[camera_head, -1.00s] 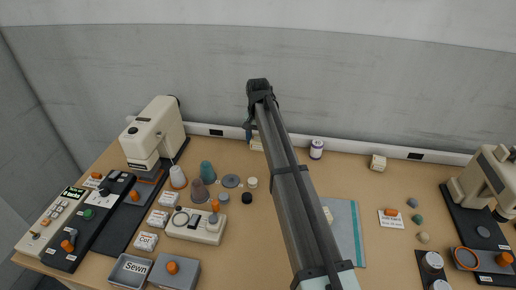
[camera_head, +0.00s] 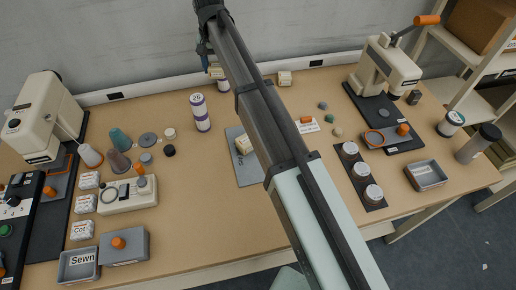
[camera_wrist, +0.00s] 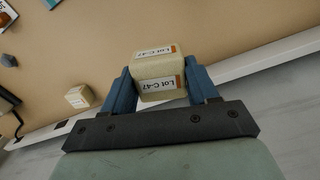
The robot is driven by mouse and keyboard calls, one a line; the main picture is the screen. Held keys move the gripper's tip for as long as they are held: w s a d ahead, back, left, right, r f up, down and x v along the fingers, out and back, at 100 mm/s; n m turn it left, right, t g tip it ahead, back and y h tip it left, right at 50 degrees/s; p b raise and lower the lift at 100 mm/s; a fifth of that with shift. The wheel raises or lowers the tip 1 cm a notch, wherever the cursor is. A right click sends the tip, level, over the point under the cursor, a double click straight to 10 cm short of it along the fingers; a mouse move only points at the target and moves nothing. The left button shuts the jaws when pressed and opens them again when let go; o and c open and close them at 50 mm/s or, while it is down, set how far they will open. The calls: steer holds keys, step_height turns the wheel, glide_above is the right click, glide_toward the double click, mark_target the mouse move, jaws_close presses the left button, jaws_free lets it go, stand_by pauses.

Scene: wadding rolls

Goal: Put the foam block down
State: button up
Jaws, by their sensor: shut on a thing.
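My gripper (camera_wrist: 158,90) is shut on a cream foam block (camera_wrist: 161,93), held between its two blue fingers. In the wrist view the block shows two faces, each with a white "Lot C-47" label and an orange stripe. In the head view the block (camera_head: 215,73) shows only in part at the end of my arm, near the back of the table. Whether it touches the table cannot be told. A second cream block (camera_head: 284,78) stands apart to the right, at the back edge; it also shows in the wrist view (camera_wrist: 79,96).
A grey-blue mat (camera_head: 248,175) holds another pale block (camera_head: 244,144). Presses stand left and right. Table between the near roll and left-hand parts is clear.

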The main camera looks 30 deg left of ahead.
steer(key=s+d+f+n, duration=0.1)
steer(key=s+d+n, duration=0.35)
steer(key=d, duration=0.95)
steer(key=s+d+f+n, duration=0.1)
steer(key=s+d+n, duration=0.35)
steer(key=d, duration=0.85)
steer(key=shift+m, duration=0.8)
steer(key=shift+s+d+f, duration=0.1)
steer(key=shift+s+f, duration=0.15)
steer(key=shift+f, duration=1.45)
steer(key=shift+s+f, duration=0.2)
steer(key=shift+f, duration=1.45)
steer(key=shift+s+d+f, duration=0.1)
steer(key=shift+s+f, duration=0.15)
steer(key=shift+f, duration=1.45)
steer(key=o, duration=1)
steer(key=shift+f, duration=0.1)
